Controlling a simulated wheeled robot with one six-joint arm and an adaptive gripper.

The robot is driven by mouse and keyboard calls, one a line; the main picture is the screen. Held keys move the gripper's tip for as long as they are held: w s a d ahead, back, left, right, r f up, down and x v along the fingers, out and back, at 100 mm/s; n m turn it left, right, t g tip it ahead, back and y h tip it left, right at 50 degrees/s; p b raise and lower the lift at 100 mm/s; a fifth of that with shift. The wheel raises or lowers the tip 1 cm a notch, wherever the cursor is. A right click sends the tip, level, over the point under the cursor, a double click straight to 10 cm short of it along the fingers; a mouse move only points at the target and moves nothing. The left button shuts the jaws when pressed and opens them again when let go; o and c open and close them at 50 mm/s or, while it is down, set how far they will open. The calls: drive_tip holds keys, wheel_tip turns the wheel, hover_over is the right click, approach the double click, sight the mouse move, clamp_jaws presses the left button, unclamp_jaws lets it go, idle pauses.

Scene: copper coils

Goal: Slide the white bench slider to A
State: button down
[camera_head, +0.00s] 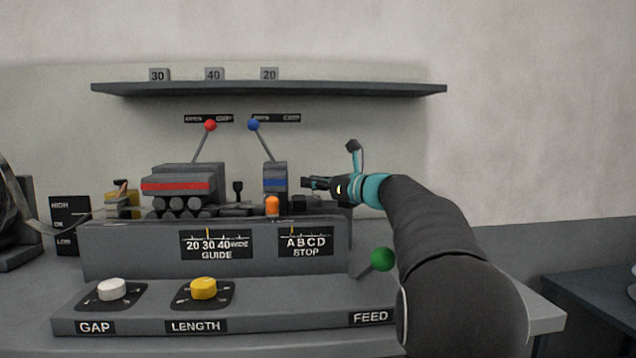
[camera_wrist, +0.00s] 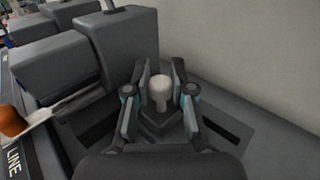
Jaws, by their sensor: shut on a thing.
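The white slider (camera_wrist: 161,92) shows in the wrist view as a short upright white knob on a dark grey block. A dark slot (camera_wrist: 226,128) runs out to both sides of that block. My gripper (camera_wrist: 160,78) is shut on the knob, with one finger on each side. In the head view my gripper (camera_head: 306,183) reaches in from the right, beside the blue-striped block, and the white knob cannot be made out there. The STOP plate (camera_head: 305,242) reads A B C D, with a yellow pointer near A. Whether this plate belongs to the white slider I cannot tell.
The blue-striped block (camera_head: 275,181) with its blue-balled lever (camera_head: 254,126) stands close left of my gripper. An orange knob (camera_head: 272,206) is in front of it. A green-balled FEED lever (camera_head: 382,259) stands below my arm. A shelf (camera_head: 270,89) hangs above.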

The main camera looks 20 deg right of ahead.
drive_tip(key=c, duration=1.2)
unclamp_jaws()
drive_tip(key=shift+w+a, duration=0.1)
drive_tip(key=shift+a, duration=0.1)
drive_tip(key=shift+c, duration=0.2)
drive_tip(key=shift+o, duration=1.4)
drive_tip(key=shift+a, duration=0.2)
drive_tip(key=v, duration=1.2)
